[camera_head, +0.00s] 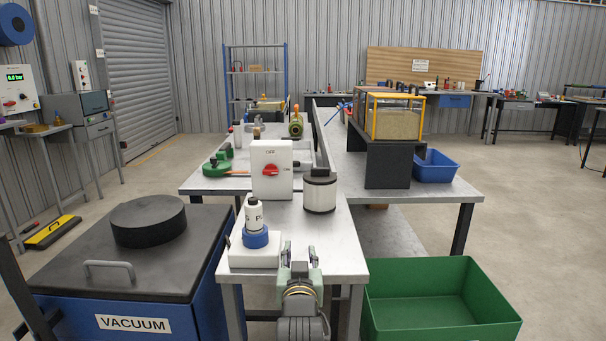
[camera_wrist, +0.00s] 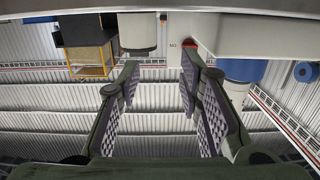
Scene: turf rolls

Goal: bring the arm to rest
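My gripper (camera_head: 300,256) is at the near end of the metal bench, beside the white base block that carries a blue-and-white bottle (camera_head: 255,221). In the wrist view its two padded fingers (camera_wrist: 160,76) stand apart with nothing between them. That view is upside down. The arm reaches out low from the bottom of the head view, and most of it is out of sight.
A switch box (camera_head: 271,161) with a red knob and a white-and-black canister (camera_head: 319,191) stand beyond my gripper on the bench (camera_head: 333,243). A green bin (camera_head: 438,300) is at right, a blue vacuum cabinet (camera_head: 209,283) at left. Open floor lies farther right.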

